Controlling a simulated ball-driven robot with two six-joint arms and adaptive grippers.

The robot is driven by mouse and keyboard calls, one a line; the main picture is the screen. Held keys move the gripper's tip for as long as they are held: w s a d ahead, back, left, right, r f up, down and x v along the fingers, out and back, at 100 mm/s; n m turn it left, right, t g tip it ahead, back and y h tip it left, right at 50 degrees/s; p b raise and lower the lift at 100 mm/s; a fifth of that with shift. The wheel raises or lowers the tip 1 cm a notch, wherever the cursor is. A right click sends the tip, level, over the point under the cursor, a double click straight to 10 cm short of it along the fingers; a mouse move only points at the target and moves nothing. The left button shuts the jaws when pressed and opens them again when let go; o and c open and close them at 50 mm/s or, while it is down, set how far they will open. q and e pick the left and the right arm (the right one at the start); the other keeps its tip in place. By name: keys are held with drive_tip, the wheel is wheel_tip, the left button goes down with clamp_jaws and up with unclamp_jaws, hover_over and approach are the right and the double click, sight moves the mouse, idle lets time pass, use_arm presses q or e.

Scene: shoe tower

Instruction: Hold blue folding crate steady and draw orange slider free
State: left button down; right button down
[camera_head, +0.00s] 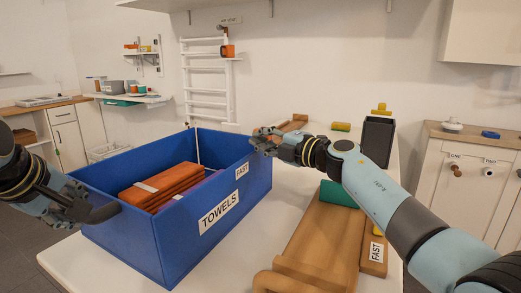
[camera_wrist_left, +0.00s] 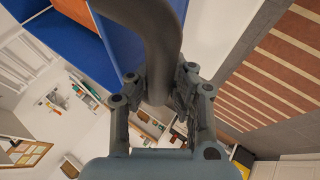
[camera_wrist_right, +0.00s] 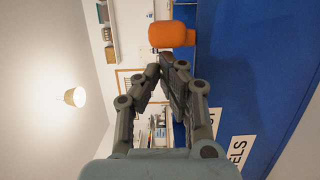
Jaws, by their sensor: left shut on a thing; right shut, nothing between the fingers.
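The blue crate (camera_head: 125,235), labelled TOWELS and FAST, stands on the white table with folded orange-brown towels (camera_head: 160,185) inside. My left gripper (camera_head: 78,207) is shut on a dark curved handle (camera_head: 103,214) at the crate's left side. The handle (camera_wrist_left: 160,40) runs between its fingers in the left wrist view. My right gripper (camera_head: 262,140) is shut and empty at the crate's far right corner. In the right wrist view an orange knob (camera_wrist_right: 172,34), seemingly the slider, sits against the blue wall just beyond the fingertips, apart from them. My right gripper hides it in the head view.
A wooden board (camera_head: 318,240) and a green block (camera_head: 338,194) lie right of the crate. A dark open box (camera_head: 378,140) stands farther back. A white rack (camera_head: 205,80) hangs on the wall. A cabinet (camera_head: 465,180) stands at the right. Bare table shows in front.

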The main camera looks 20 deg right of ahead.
use_arm(q)
drive_tip(key=shift+a, duration=0.1)
drive_tip(key=shift+r, duration=0.15)
use_arm(e)
drive_tip(key=s+d, duration=0.2)
drive_tip(key=s, duration=0.8)
drive_tip(key=shift+s+d, duration=0.3)
